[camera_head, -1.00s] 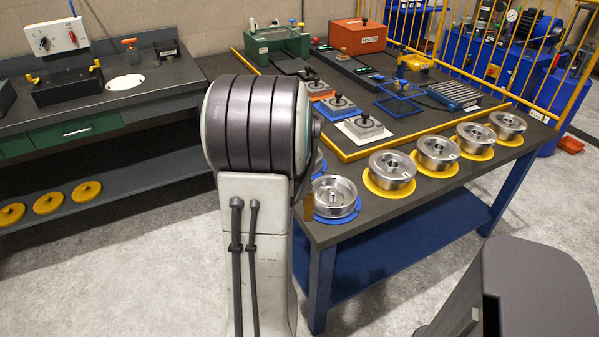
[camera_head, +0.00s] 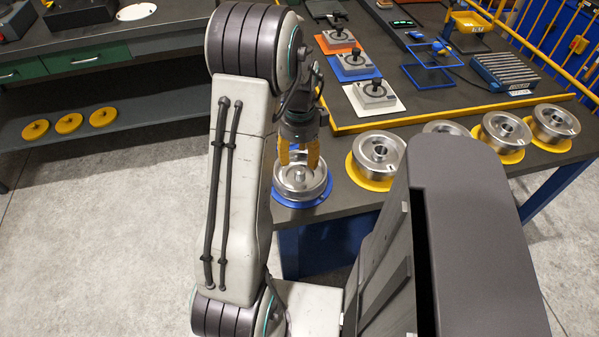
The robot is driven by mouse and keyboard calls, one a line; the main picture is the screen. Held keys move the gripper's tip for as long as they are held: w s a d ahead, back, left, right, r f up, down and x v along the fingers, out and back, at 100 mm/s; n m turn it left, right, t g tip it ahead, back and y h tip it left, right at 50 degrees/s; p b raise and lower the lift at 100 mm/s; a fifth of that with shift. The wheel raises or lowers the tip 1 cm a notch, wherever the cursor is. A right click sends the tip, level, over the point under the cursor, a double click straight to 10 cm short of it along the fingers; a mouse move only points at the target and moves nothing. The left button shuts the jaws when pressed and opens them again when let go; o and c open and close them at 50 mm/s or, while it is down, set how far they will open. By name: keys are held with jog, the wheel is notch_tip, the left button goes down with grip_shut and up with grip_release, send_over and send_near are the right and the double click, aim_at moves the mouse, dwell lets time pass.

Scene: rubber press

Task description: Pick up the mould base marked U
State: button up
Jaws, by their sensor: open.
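A round silver mould base (camera_head: 302,190) sits on a blue disc (camera_head: 283,201) at the near left corner of the table. I cannot read any letter on it. My gripper (camera_head: 299,166), with yellow-orange fingers, points down over this base. Its fingers are open around the base's middle hub or just above it; whether they touch it I cannot tell. Other silver mould bases (camera_head: 378,152) stand on yellow discs in a row to the right. My arm hides part of the table behind the gripper.
A yellow rail (camera_head: 440,114) runs behind the bases. Behind it stand joystick boxes (camera_head: 373,92), a blue frame (camera_head: 428,72) and a ribbed block (camera_head: 503,72). A side bench (camera_head: 120,95) with yellow rings on its shelf is at left.

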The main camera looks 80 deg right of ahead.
aim_at(300, 169)
jog(key=shift+f, duration=3.1)
jog(key=shift+c, duration=0.3)
grip_shut()
jog(key=shift+d+r, duration=0.1)
jog(key=shift+d, duration=0.05)
